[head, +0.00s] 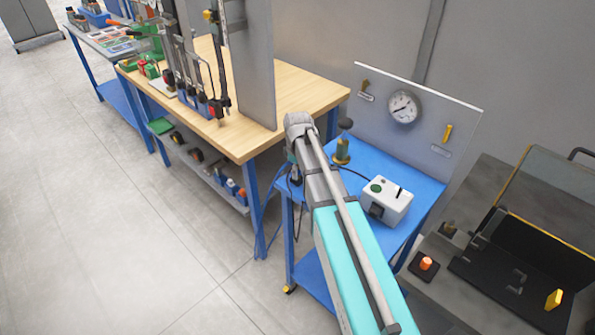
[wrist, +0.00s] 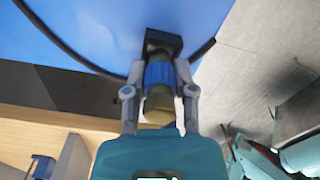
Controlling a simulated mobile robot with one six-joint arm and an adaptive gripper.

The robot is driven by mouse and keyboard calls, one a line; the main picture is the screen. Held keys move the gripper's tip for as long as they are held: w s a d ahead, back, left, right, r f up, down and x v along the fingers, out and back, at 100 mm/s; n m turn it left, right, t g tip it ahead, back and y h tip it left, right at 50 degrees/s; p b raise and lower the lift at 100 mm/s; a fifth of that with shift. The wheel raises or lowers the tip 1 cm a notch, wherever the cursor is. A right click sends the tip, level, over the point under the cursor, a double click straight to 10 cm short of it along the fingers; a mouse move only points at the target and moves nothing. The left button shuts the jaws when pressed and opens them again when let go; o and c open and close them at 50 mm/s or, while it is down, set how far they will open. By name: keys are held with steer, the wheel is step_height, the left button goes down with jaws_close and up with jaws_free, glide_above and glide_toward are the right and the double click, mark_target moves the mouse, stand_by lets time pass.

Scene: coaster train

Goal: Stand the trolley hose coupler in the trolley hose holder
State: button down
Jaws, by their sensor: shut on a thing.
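My gripper (wrist: 160,68) is shut on the hose coupler (wrist: 159,75) in the wrist view, with one finger on each side. The coupler has a blue ribbed band and a brass-coloured end (wrist: 158,108) toward my wrist. A black square-edged piece (wrist: 162,40) sits at its far end against the blue trolley top; it may be the holder, and I cannot tell whether the coupler is seated in it or only touching it. In the head view my arm hides most of the gripper and coupler at the left side of the blue trolley (head: 415,180).
On the trolley stand a brass fitting with a black knob (head: 342,152) and a white control box (head: 388,200). A gauge (head: 402,107) is on the back panel. A black hose (wrist: 75,55) curves across the wrist view. A wooden workbench (head: 290,95) stands left; open floor lies beyond.

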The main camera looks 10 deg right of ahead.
steer(key=shift+c, duration=1.8)
jaws_free()
